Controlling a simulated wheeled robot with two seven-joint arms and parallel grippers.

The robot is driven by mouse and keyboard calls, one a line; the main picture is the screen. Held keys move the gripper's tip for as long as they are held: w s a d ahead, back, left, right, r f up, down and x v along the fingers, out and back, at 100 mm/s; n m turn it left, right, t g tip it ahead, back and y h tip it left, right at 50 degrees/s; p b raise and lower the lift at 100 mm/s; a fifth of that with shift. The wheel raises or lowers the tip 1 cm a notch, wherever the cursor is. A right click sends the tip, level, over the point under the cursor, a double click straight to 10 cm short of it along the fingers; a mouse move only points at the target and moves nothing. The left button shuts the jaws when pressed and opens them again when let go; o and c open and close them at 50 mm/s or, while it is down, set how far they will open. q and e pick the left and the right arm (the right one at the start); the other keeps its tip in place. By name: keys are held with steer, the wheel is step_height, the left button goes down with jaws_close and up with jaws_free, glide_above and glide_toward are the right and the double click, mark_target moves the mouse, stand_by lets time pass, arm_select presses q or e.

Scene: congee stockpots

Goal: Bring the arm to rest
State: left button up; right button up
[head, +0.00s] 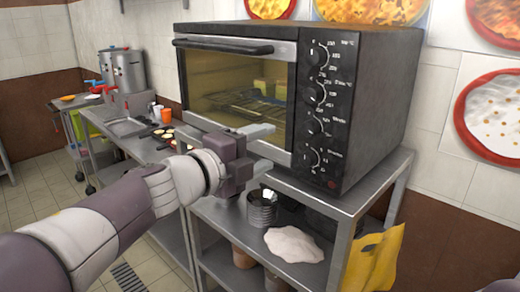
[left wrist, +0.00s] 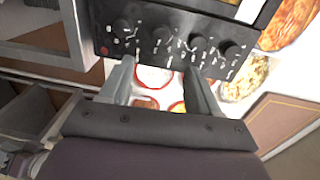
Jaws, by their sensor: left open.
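My left gripper (head: 264,150) reaches in from the left in the head view, in front of the lower part of the oven (head: 378,105). Its two fingers are apart with nothing between them. In the left wrist view the open fingers (left wrist: 158,82) point toward the oven's knob panel (left wrist: 165,42). I cannot tell how close the fingers are to the oven front. My right gripper is not in view.
The oven stands on a steel table (head: 345,205). A white cloth-like lump (head: 294,244) and stacked metal rings (head: 262,210) lie on a lower shelf. A yellow bag (head: 375,258) hangs at right. Stockpots (head: 128,72) stand at the back left.

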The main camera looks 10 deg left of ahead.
arm_select(q)
steer(key=shift+a, duration=0.1)
steer(key=s+a+f+n+g+y+p, duration=0.1)
steer(key=a+f+n+g+y, duration=0.1)
steer(key=a+f+n+y, duration=0.55)
steer(key=s+a+f+n+g+y+p, duration=0.1)
steer(key=a+f+n+g+y, duration=0.3)
steer(key=f+n, duration=0.65)
steer(key=s+f+n+g+h+p, duration=0.1)
steer(key=s+f+n+g+p, duration=0.2)
steer(key=s+f, duration=1)
steer(key=s+n+g, duration=0.3)
steer(key=g, duration=0.1)
steer(key=shift+d+f+n, duration=0.35)
steer(key=shift+n, duration=0.05)
steer(key=shift+h, duration=0.25)
